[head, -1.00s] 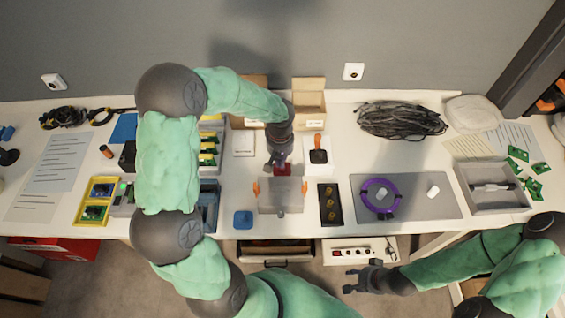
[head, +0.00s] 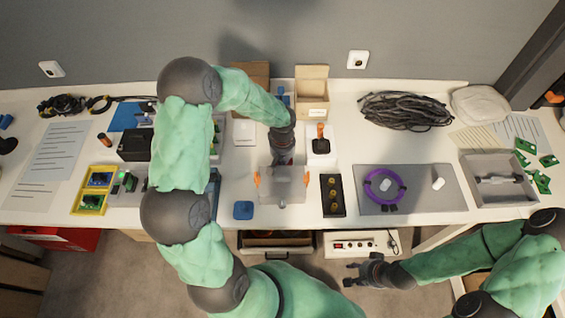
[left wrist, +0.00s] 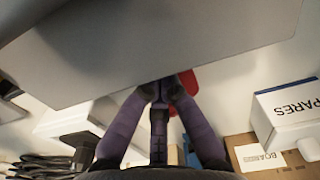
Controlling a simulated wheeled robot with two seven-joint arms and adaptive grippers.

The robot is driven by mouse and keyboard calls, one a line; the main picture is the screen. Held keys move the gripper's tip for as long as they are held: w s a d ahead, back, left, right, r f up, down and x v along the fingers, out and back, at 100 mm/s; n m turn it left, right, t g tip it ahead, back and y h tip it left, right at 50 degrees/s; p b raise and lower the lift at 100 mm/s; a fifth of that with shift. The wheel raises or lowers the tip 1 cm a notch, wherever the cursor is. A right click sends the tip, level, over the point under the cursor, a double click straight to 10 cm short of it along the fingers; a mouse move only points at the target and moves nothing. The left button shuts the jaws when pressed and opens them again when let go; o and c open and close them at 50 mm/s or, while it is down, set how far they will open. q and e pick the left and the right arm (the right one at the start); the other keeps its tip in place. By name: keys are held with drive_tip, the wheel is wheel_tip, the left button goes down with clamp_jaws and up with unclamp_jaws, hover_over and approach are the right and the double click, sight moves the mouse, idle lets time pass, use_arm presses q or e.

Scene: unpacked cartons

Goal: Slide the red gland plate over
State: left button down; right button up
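My left gripper (head: 285,163) points down at the back edge of a grey panel (head: 283,186) held between two orange clamps. In the left wrist view its purple fingers (left wrist: 160,88) come together at the tips, close to the edge of the grey panel (left wrist: 150,45). The red gland plate (left wrist: 189,84) shows just behind and to the right of the fingertips, partly covered by them and by the panel. I cannot tell whether they touch it. In the head view the red plate is hidden by my gripper. My right gripper (head: 350,274) is open and empty in front of the table.
Right of the panel lie a black tray with brass parts (head: 333,195) and a grey mat (head: 430,198) with a purple ring (head: 371,190). A stamp-like tool with an orange handle (head: 320,140) stands behind. A blue block (head: 243,210) lies at the front left.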

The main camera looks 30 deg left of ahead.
use_arm(q)
drive_tip(key=w+a, duration=0.1)
drive_tip(key=w, duration=0.1)
drive_tip(key=w+a, duration=0.3)
drive_tip(key=w, duration=0.1)
drive_tip(key=shift+w+a, duration=0.2)
drive_tip(key=shift+a, duration=0.2)
wheel_tip(320, 180, up, 10)
drive_tip(key=p, duration=0.7)
drive_tip(key=w+d+n+b, duration=0.2)
drive_tip(key=w+n+b, duration=0.3)
drive_tip(key=n+b, duration=0.95)
wheel_tip(320, 180, down, 8)
drive_tip(key=n, duration=0.1)
drive_tip(key=n+p, duration=0.1)
drive_tip(key=n, duration=0.2)
drive_tip(key=shift+s+f+p, duration=0.1)
drive_tip(key=shift+f+p, duration=0.15)
drive_tip(key=shift+p, duration=0.05)
